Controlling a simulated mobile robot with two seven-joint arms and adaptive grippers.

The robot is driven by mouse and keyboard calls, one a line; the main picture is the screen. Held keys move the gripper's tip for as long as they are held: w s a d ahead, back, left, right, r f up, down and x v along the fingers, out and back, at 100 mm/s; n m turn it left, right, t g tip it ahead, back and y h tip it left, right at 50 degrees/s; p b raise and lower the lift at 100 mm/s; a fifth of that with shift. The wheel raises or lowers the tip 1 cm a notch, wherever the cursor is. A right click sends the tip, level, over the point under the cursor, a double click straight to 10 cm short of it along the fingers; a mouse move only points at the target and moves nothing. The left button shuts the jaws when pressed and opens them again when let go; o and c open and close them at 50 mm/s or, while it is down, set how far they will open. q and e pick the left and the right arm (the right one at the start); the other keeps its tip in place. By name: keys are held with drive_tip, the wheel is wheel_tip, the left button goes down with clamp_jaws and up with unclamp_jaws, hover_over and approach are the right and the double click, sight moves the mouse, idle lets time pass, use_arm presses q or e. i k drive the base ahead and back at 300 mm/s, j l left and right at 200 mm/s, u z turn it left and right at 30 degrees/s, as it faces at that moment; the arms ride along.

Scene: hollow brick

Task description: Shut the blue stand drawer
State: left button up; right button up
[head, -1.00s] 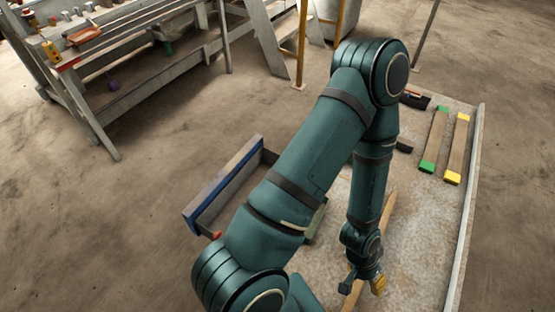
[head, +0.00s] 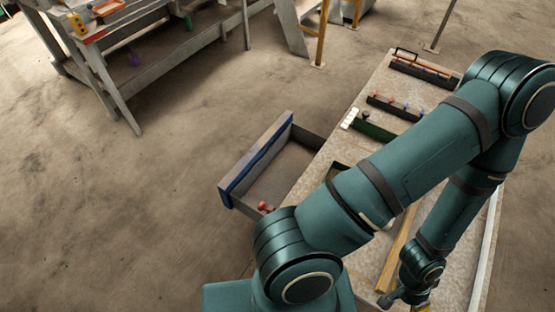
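The drawer (head: 229,190) with the blue front edge stands pulled out from the left side of the long table (head: 345,92). Its inside is open to view, and a small red object (head: 265,207) lies at its near end. My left arm comes in from the bottom left, passes over the table and bends down. My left gripper (head: 405,298) is low at the bottom edge, over the table's right part and well to the right of the drawer. Its fingers are partly cut off, so I cannot tell whether they are open. My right gripper is not in view.
A black tool holder (head: 425,70), a rack with small coloured knobs (head: 395,106) and a green block (head: 372,128) lie on the table. A wooden strip (head: 397,250) lies near my gripper. A workbench (head: 180,60) stands at the upper left. The floor left of the drawer is clear.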

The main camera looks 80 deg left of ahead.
sight(269, 170)
drive_tip(key=k+j+z, duration=0.15)
drive_tip(key=z, duration=0.25)
drive_tip(key=k+z, duration=0.25)
drive_tip(key=z, duration=0.15)
drive_tip(key=k+z, duration=0.35)
drive_tip(key=k+j+u, duration=0.1)
drive_tip(key=k, duration=0.3)
drive_tip(key=k+j+u, duration=0.1)
drive_tip(key=k, duration=0.3)
drive_tip(key=k+j+u, duration=0.3)
drive_tip(key=u, duration=0.2)
drive_tip(key=k+j+u, duration=0.2)
drive_tip(key=j+u, duration=0.3)
drive_tip(key=k+j+u, duration=0.1)
drive_tip(key=j+u, duration=0.45)
drive_tip(key=i+l+z, duration=0.1)
drive_tip(key=l, duration=0.2)
